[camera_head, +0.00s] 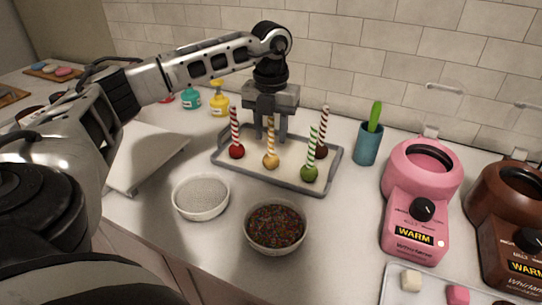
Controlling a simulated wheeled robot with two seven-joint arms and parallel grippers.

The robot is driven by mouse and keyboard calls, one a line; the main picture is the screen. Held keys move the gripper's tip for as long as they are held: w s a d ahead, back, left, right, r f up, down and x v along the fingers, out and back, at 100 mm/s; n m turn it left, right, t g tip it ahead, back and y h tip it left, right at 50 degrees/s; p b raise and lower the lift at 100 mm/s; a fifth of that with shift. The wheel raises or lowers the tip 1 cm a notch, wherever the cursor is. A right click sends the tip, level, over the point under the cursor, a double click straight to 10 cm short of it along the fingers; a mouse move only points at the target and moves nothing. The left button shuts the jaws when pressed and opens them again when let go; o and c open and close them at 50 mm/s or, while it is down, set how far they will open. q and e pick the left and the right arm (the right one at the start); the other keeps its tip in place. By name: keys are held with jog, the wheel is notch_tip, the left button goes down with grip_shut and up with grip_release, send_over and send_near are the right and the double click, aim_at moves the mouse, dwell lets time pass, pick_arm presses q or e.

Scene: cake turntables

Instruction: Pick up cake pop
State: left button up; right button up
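Several cake pops stand stick-up on a grey-rimmed tray (225,160): a red one (236,151), a yellow one (271,160), a green one (309,173) and a dark brown one (321,151). Their sticks are striped. My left gripper (271,134) points down over the tray from behind, its fingers apart. The yellow pop's stick shows between the fingers in the picture; I cannot tell whether it is truly between them or in front. No pop looks clamped. My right gripper is out of view.
Bowls of white sugar (201,195) and dark sprinkles (275,228) stand in front of the tray. A teal cup (368,145) with a green tool, a pink warmer (420,200) and a brown warmer (510,220) stand right. A tiled wall rises behind.

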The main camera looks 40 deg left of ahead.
pick_arm(q)
grip_shut()
